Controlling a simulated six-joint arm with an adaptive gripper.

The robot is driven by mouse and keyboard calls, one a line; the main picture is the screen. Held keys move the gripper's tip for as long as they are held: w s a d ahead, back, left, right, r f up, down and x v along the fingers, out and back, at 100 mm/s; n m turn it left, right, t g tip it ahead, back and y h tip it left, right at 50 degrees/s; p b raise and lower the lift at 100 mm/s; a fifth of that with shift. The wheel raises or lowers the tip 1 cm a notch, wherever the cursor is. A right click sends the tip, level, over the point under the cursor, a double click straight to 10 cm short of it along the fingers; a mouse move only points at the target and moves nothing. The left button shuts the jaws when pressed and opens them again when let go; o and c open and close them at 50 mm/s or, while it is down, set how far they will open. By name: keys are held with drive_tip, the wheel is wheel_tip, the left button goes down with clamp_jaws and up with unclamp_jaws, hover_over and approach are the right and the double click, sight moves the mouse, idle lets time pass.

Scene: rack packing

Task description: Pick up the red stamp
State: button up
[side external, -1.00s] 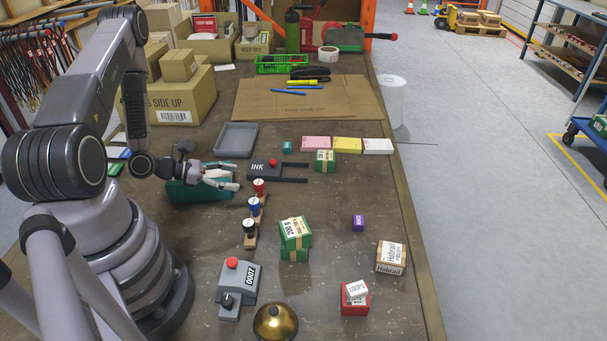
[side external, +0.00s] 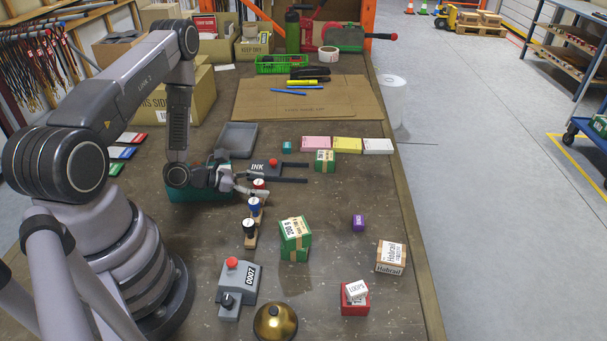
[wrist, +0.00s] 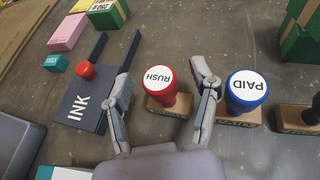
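The red stamp (wrist: 160,84), with a white top marked RUSH, stands upright in a wooden holder in the wrist view. My gripper (wrist: 165,72) is open, with one finger on each side of the red stamp and a gap to it. In the side external view my gripper (side external: 258,189) is at the red stamp (side external: 259,183), and its fingers partly hide the stamp. The blue stamp (wrist: 246,90), marked PAID, stands just right of the right finger. It also shows in the side external view (side external: 254,204).
A black stamp (side external: 249,226) stands at the near end of the stamp row. The dark ink pad (wrist: 82,108) with a red knob lies close to the left finger. A green box (side external: 295,238) stands to the right. A grey tray (side external: 237,137) lies behind.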

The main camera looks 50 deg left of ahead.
clamp_jaws()
drive_tip(key=shift+r, duration=0.15)
